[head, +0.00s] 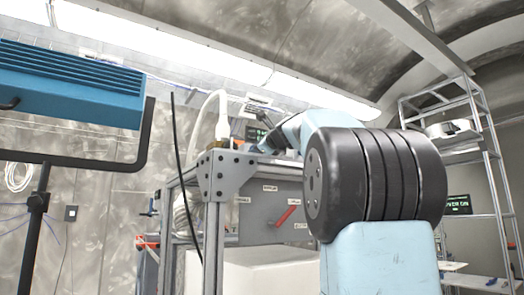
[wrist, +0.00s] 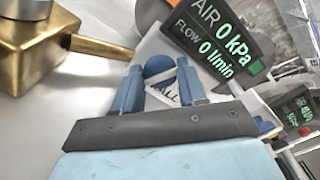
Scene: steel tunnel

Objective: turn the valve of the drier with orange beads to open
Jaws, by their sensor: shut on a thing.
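In the wrist view, my gripper (wrist: 160,86) has its two blue fingers on either side of a blue rounded knob (wrist: 158,66), shut on it. A white label with partly hidden dark lettering shows between the fingers. I cannot tell from this view whether the knob belongs to the valve. No orange beads can be made out; a small orange-brown patch (wrist: 147,12) shows at the top edge. In the head view, my arm reaches over the frame's top, and its own links hide most of the gripper and what it holds.
A display (wrist: 217,35) reads air 0 kPa and flow 0 l/min, close beside the fingers. A brass block (wrist: 40,45) with a rod is at left. In the head view are a metal frame (head: 213,185), a red handle (head: 287,215), a hanging black cable (head: 183,165) and a blue lamp (head: 70,85).

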